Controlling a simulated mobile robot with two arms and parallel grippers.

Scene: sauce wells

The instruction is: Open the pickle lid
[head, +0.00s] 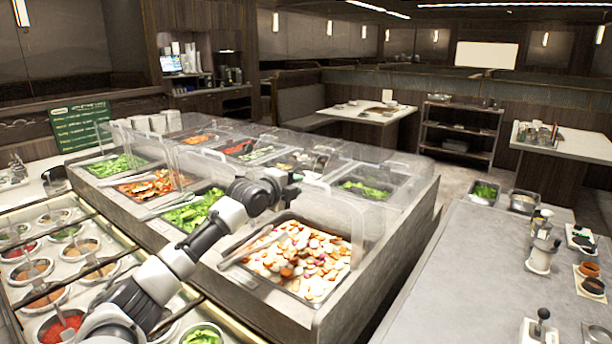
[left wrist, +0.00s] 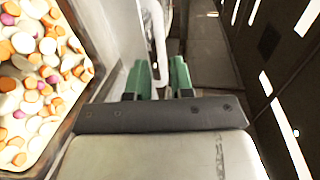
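The pickle well (head: 290,262) holds chopped white, orange and purple pieces. They also show at the left of the left wrist view (left wrist: 38,75). A clear lid (head: 345,222) stands raised along the well's right side; its edges are hard to make out. My left gripper (head: 296,178) is above the far edge of that well, by the lid's upper edge. In the left wrist view its two green fingers (left wrist: 161,78) are apart, with a pale handle bar (left wrist: 157,38) running between them. I cannot tell whether they touch it. My right gripper is not in view.
Tongs (head: 250,247) lie across the pickle well's left side. Wells of greens (head: 195,210) and other food under clear covers surround my left arm. Sauce wells (head: 30,270) are at lower left. A grey counter (head: 450,270) with small containers stands right, across an aisle.

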